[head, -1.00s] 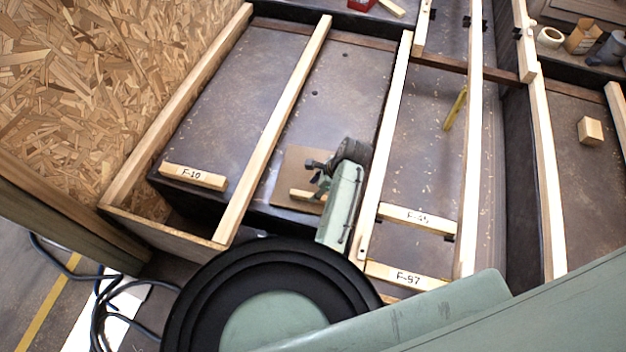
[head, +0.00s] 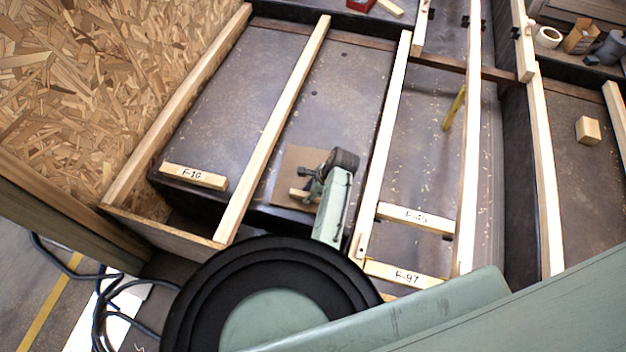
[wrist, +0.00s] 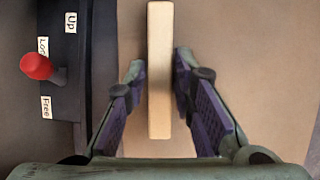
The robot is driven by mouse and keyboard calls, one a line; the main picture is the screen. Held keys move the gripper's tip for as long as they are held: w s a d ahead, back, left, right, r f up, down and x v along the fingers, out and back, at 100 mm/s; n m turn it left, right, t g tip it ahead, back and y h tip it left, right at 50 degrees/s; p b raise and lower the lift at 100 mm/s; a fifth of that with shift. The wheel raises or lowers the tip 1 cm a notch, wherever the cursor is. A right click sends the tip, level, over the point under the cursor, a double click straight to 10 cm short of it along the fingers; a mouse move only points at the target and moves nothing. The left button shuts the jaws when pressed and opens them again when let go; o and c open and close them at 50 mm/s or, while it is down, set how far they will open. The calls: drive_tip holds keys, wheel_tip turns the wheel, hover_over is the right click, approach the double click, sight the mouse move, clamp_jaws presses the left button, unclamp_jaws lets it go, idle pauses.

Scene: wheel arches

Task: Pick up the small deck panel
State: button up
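The small deck panel (head: 289,160) is a flat tan-brown board lying on the dark deck between two wooden battens. A short pale wooden bar (head: 298,193) lies on it, partly hidden by my gripper (head: 313,187). In the wrist view the panel (wrist: 245,60) fills the middle and right, and the bar (wrist: 159,70) runs upright in the picture. My gripper (wrist: 158,95) is open, one finger on each side of the bar's near half. Gaps show between both fingers and the bar. How far the fingertips are above the panel I cannot tell.
In the wrist view a dark lever plate (wrist: 62,85) with a red knob (wrist: 35,66) and "Up" and "Free" labels stands left of the panel. Long battens (head: 275,130) and (head: 385,150) flank the bay. A block marked F-10 (head: 194,177) lies to the left.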

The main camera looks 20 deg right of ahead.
clamp_jaws()
idle(0.4)
drive_tip(key=shift+r, duration=0.1)
